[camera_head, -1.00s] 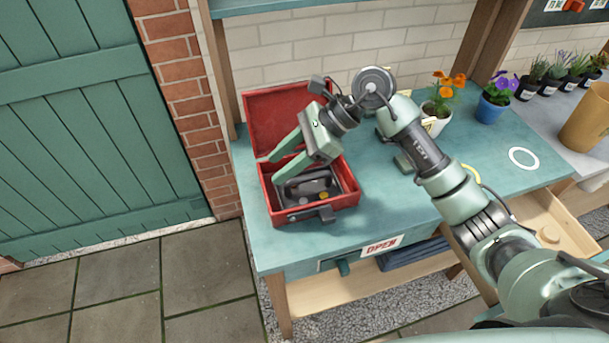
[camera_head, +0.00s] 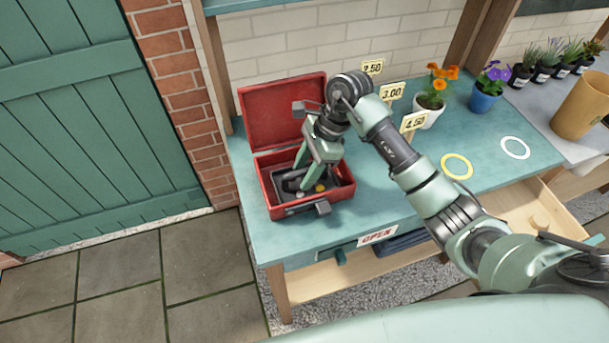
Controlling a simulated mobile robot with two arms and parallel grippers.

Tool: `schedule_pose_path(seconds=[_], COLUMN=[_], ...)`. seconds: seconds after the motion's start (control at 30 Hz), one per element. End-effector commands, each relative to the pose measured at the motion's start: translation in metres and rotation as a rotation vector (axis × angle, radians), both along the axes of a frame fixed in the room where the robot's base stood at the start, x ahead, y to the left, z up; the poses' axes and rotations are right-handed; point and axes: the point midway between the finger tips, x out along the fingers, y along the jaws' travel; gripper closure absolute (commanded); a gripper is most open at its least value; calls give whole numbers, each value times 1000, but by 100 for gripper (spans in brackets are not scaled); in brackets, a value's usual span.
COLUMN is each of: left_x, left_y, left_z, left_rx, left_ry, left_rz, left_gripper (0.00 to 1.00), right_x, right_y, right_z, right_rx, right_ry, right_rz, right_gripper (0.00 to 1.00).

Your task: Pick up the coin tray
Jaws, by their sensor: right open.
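A red metal cash box (camera_head: 284,211) stands open on the teal table, its lid (camera_head: 272,112) tilted up at the back. Inside it lies a dark coin tray (camera_head: 328,187) with a black handle (camera_head: 292,184) and a few coins, one of them gold. My right gripper (camera_head: 303,180) points down into the box, its two green fingers apart over the tray, near the handle. The fingers hide part of the tray, and I cannot tell whether they touch it. My left gripper is not in view.
Price signs (camera_head: 392,92) stand behind my right arm. An orange-flowered pot (camera_head: 428,113) and a blue pot (camera_head: 484,98) stand further right. A yellow ring (camera_head: 457,167) and a white ring (camera_head: 515,148) mark the tabletop. An OPEN sign (camera_head: 377,236) hangs at the front edge.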

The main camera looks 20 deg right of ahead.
Motion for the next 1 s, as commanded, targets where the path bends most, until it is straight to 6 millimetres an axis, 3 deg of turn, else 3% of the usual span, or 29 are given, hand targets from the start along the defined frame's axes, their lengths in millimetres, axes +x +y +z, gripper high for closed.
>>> schedule_pose_path(seconds=[0.2,0.37,0.77,1.0], left_x=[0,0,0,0], left_y=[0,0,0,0], left_z=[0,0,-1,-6], left_rx=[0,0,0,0], left_ry=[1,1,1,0], left_rz=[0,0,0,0], left_gripper=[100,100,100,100], right_x=[0,0,1,2], right_y=[0,0,0,0], right_z=[-1,-1,1,23], right_rx=[0,1,1,0], right_ry=[-1,-1,-3,-7], right_rz=[0,0,-1,-1], right_gripper=[58,100,100,100])
